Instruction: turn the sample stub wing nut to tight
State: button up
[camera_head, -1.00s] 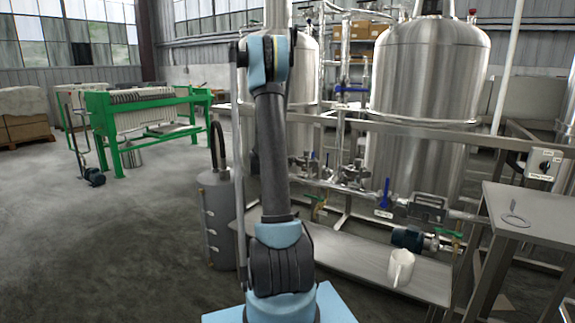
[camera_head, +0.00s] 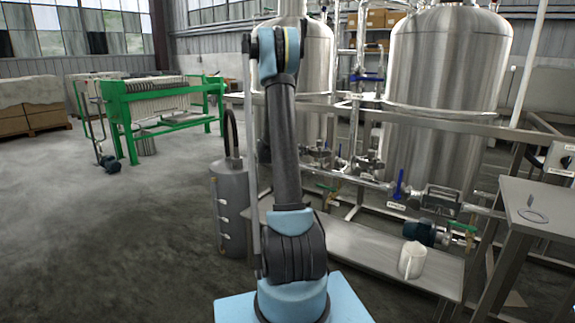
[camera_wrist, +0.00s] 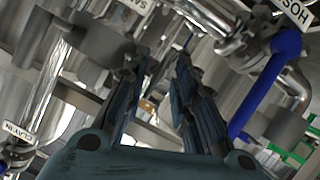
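I cannot clearly pick out the wing nut; part of the pipework is hidden behind my fingers. My gripper (camera_wrist: 164,66) is open, its two dark fingers apart with nothing seen between them, pointing up the picture toward the pipework. Whether a fingertip touches a fitting is unclear. In the head view my arm rises in the middle and my gripper is hidden.
A blue valve handle (camera_wrist: 265,85) stands right of my fingers, also in the head view (camera_head: 399,185). A white jug (camera_head: 412,260) stands on a low steel bench (camera_head: 350,245). A steel table (camera_head: 535,205) is at the right.

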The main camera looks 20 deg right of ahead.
jog(key=s+a+n+g+h, duration=0.1)
jog(key=s+a+n+h, duration=0.1)
jog(key=a+n, duration=0.5)
jog(key=s+a+n+g+h, duration=0.1)
jog(key=s+a+n+h, duration=0.15)
jog(key=a, duration=0.75)
jog(key=s+r+g+y, duration=0.1)
jog(key=s+y, duration=0.3)
jog(key=s, duration=0.7)
jog(key=s+d+r+g+y, duration=0.1)
jog(key=s+r+y, duration=0.2)
jog(key=s, duration=0.7)
jog(key=shift+s+d+r+y, duration=0.3)
jog(key=shift+s+r+y, duration=0.05)
jog(key=shift+r, duration=0.2)
dwell(0.5)
jog(key=shift+m, duration=0.25)
